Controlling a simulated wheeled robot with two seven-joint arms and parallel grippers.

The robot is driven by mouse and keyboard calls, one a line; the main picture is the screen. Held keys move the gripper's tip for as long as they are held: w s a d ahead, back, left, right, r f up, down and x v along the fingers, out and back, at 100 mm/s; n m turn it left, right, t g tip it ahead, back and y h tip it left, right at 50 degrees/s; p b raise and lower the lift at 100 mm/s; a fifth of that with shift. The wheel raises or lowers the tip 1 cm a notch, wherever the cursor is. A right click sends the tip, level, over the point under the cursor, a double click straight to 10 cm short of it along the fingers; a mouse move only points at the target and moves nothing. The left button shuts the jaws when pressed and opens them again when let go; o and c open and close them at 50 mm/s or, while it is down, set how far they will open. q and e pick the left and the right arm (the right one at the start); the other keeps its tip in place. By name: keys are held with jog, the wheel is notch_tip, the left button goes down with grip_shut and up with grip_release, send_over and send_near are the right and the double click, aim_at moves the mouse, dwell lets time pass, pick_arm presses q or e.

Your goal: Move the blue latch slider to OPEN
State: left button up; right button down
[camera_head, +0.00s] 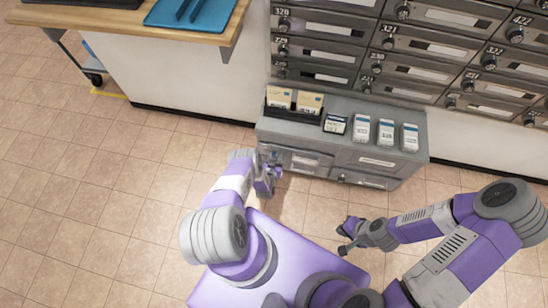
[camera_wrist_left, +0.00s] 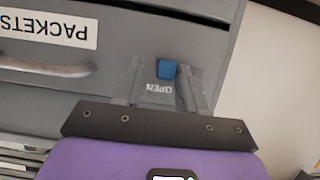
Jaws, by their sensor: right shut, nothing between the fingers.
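The blue latch slider (camera_wrist_left: 166,68) is a small blue block on the grey cabinet front, right of the PACKETS label, in the left wrist view. The upside-down word OPEN (camera_wrist_left: 160,87) is just below it in that picture. My left gripper (camera_wrist_left: 163,84) is open, its two fingers on either side of the slider, with a gap showing on both sides. In the head view, my left gripper (camera_head: 268,178) is at the left front of the low grey cabinet (camera_head: 395,168) and hides the slider. My right gripper (camera_head: 345,243) is shut and empty, away from the cabinet.
A drawer handle (camera_wrist_left: 45,70) lies left of the slider, under the PACKETS label (camera_wrist_left: 48,28). Card boxes (camera_head: 308,103) and several small devices stand on the cabinet top. Mailboxes (camera_head: 410,70) line the wall above. A wooden counter with a blue tray (camera_head: 190,12) is at upper left.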

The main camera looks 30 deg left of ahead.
pick_arm(q)
jog(key=shift+o, duration=0.5)
jog(key=shift+a, duration=0.1)
jog(key=shift+s+r+p, duration=0.15)
jog(key=shift+s+p, duration=0.15)
jog(key=shift+s, duration=0.05)
jog(key=p+v, duration=0.3)
jog(key=v, duration=0.4)
jog(key=shift+w, duration=0.1)
